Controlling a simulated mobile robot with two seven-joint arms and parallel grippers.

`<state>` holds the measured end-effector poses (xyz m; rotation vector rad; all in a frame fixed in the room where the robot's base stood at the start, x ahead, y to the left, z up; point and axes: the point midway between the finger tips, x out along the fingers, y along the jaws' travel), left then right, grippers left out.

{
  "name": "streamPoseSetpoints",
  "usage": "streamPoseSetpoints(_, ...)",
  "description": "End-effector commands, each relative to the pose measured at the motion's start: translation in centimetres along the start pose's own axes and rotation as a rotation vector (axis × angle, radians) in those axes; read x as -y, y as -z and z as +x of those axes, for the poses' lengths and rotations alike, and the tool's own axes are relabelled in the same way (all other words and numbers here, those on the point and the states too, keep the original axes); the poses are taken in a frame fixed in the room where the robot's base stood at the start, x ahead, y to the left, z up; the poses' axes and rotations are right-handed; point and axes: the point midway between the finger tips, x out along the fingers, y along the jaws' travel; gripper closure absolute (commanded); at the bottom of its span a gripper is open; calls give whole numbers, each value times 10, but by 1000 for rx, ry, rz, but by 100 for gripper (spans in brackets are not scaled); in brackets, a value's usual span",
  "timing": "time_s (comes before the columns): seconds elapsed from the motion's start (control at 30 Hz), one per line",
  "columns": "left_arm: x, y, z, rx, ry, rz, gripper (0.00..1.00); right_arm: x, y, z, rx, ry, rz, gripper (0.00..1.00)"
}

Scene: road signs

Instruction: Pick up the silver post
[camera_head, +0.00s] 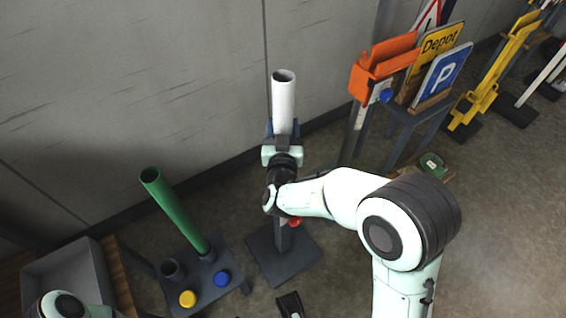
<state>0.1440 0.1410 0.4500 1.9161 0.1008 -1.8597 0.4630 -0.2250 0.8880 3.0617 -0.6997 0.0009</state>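The silver post (283,95) is a pale, hollow tube standing upright near the wall. Its lower part is hidden behind my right gripper and wrist. A dark stand with a square base plate (262,262) and a red knob (295,222) is below it. My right gripper (283,130) is at the post, with blue finger parts close along both its sides. I cannot tell whether the fingers press on it or whether the post is seated in the stand.
A green tube (176,212) leans from a dark stand with yellow (187,298) and blue (221,279) knobs. A grey tray (68,275) is at the left.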

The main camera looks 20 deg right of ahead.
Motion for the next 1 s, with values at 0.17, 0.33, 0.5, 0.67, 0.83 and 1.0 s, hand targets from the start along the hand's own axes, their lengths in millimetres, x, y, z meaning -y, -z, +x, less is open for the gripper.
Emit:
streamPoseSetpoints(0.17,0,0,0,0,0,0,57,0,2,0,-4,0,3,100)
streamPoseSetpoints(0.33,0,0,0,1,0,0,57,0,2,0,-4,0,3,100)
streamPoseSetpoints(0.5,-2,-5,-4,14,-1,1,57,0,12,0,-6,-1,5,100)
streamPoseSetpoints(0.67,-6,-22,-18,61,-3,6,57,0,42,0,-8,-1,9,100)
streamPoseSetpoints(0.83,-12,-42,-37,121,-4,10,57,0,89,0,-8,-1,11,100)
streamPoseSetpoints(1.0,-13,-48,-50,143,2,7,57,0,135,0,-7,0,10,100)
